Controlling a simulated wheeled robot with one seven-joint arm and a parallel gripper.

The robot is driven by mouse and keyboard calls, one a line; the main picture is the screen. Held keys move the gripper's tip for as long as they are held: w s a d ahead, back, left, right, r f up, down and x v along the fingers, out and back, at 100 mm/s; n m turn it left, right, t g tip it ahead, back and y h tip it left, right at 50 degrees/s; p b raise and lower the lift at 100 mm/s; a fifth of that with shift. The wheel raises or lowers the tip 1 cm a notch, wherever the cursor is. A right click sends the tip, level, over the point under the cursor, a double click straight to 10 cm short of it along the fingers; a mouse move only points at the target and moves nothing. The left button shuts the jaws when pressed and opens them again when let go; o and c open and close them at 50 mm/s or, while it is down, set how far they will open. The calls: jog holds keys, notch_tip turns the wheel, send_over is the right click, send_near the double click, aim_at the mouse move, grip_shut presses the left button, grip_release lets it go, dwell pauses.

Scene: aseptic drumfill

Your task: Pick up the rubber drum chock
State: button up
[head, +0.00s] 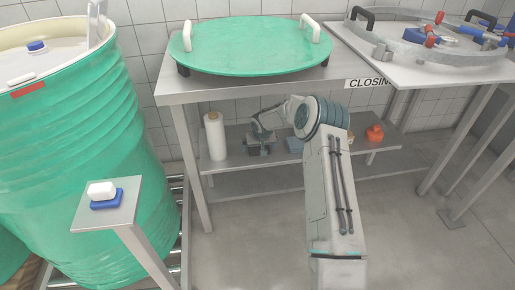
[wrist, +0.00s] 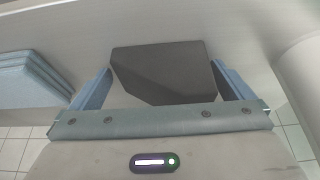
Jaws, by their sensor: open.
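The rubber drum chock is a dark grey wedge-shaped block. In the wrist view the chock (wrist: 165,72) lies between the two blue fingers of my gripper (wrist: 164,85). The gripper is open, with a finger on each side of the chock. A narrow gap shows on the left, and the right finger is very close to it; I cannot tell whether it touches. In the head view the chock (head: 258,150) sits on the lower shelf (head: 235,160) of the table, partly hidden below my gripper (head: 260,138).
Blue folded cloths (wrist: 32,80) lie left of the chock in the wrist view. A white roll (head: 215,137) stands on the shelf, and an orange-red object (head: 375,133) sits at its right. The tabletop (head: 185,92) with a green lid (head: 250,45) overhangs the shelf.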

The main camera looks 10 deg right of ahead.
jog(key=shift+r, duration=0.1)
jog(key=c, duration=1)
jog(key=shift+c, duration=0.2)
